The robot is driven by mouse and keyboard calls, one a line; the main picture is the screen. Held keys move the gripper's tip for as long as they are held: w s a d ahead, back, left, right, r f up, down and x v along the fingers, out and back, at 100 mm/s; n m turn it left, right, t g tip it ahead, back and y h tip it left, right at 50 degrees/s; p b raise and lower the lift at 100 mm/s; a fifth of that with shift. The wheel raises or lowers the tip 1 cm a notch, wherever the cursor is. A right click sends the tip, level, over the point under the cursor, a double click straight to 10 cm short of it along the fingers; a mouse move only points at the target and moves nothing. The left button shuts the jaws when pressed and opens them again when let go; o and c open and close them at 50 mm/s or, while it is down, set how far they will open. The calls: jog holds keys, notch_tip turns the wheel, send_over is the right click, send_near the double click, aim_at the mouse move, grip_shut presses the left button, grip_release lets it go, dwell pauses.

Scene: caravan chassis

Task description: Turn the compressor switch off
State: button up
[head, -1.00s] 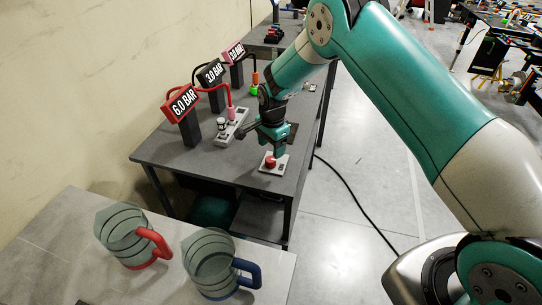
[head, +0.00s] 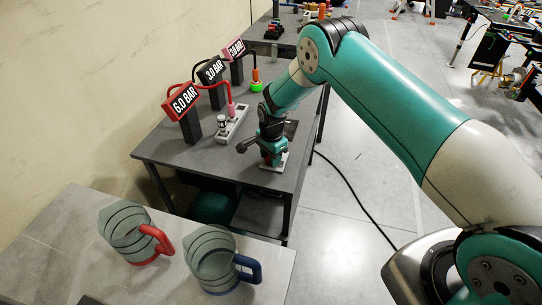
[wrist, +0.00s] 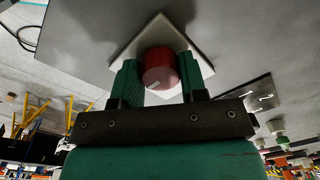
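The compressor switch is a red round knob (wrist: 160,68) on a pale square plate (wrist: 195,47), which lies flat on the dark table. In the head view the plate (head: 280,165) shows beneath my gripper (head: 272,156), which hides most of the knob. In the wrist view the two green fingers of my gripper (wrist: 161,82) stand on either side of the knob, very close to it. I cannot tell whether they press on it or leave a thin gap.
The 6.0 BAR sign (head: 181,102) and a grey strip with fittings (head: 231,124) stand left of my gripper on the table. A red-handled jug (head: 125,232) and a blue-handled jug (head: 208,262) stand on the nearer table. Open floor lies to the right.

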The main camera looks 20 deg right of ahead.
jog(key=shift+n+b, duration=0.4)
jog(key=shift+b, duration=0.05)
jog(key=n+b, duration=0.2)
jog(key=shift+f+n, duration=0.15)
jog(key=shift+n, duration=0.15)
jog(key=n+b, duration=0.3)
jog(key=n, duration=0.2)
jog(key=shift+n+b, duration=0.3)
jog(key=shift+b, duration=0.1)
jog(key=n+b, duration=0.2)
jog(key=n, duration=0.2)
jog(key=shift+w+r+n+g+b, duration=0.15)
jog(key=shift+n+b, duration=0.15)
jog(key=shift+n, duration=0.95)
jog(key=shift+s+r+n+g+b, duration=0.15)
jog(key=shift+n+b, duration=0.1)
jog(key=shift+n, duration=1)
jog(key=shift+w+f, duration=0.1)
jog(key=o, duration=0.9)
jog(key=r, duration=0.5)
jog(key=r+b, duration=0.1)
jog(key=r, duration=1.1)
jog(key=shift+w+d+r+b, duration=0.1)
jog(key=shift+d+r+b, duration=0.1)
jog(key=shift+d+b, duration=0.15)
